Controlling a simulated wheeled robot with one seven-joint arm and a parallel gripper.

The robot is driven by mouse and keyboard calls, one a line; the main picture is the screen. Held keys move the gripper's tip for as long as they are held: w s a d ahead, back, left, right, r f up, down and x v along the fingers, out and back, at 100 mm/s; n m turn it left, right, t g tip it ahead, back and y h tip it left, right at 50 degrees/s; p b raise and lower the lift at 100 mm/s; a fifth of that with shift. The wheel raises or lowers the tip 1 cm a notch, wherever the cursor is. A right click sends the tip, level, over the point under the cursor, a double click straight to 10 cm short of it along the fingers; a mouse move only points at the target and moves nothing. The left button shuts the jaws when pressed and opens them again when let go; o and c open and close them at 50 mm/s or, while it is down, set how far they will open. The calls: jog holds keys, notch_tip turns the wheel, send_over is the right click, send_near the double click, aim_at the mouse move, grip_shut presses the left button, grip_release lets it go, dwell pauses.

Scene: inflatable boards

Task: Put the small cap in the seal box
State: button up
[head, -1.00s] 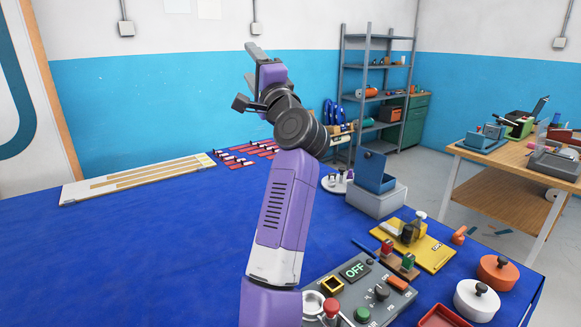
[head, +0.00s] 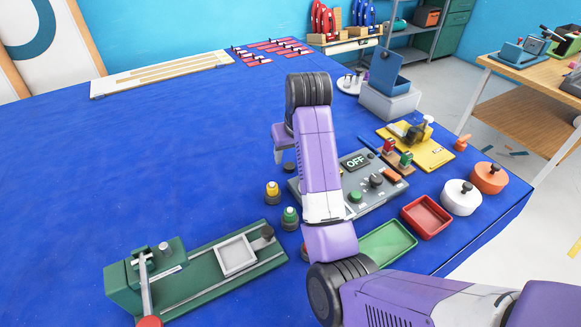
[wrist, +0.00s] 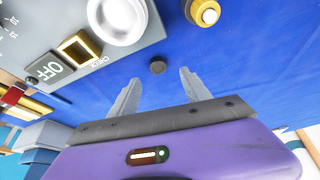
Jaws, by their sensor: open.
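A small dark round cap (wrist: 157,67) lies on the blue table cover, between and just beyond my fingertips in the wrist view. In the head view a small dark piece (head: 289,168) at the left edge of the control panel appears to be this cap.
The control panel (head: 357,196) reading OFF lies close to the cap. A yellow-topped button (head: 272,191) and a green-topped one (head: 290,218) stand nearby. A yellow plate fixture (head: 432,155) lies before the grey block.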

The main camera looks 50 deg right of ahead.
aim_at(289, 165)
jog(key=shift+d+p+x, duration=0.2)
jog(key=shift+p+x, duration=0.25)
jog(key=shift+x, duration=2.75)
jog(key=shift+s, duration=0.15)
grip_shut()
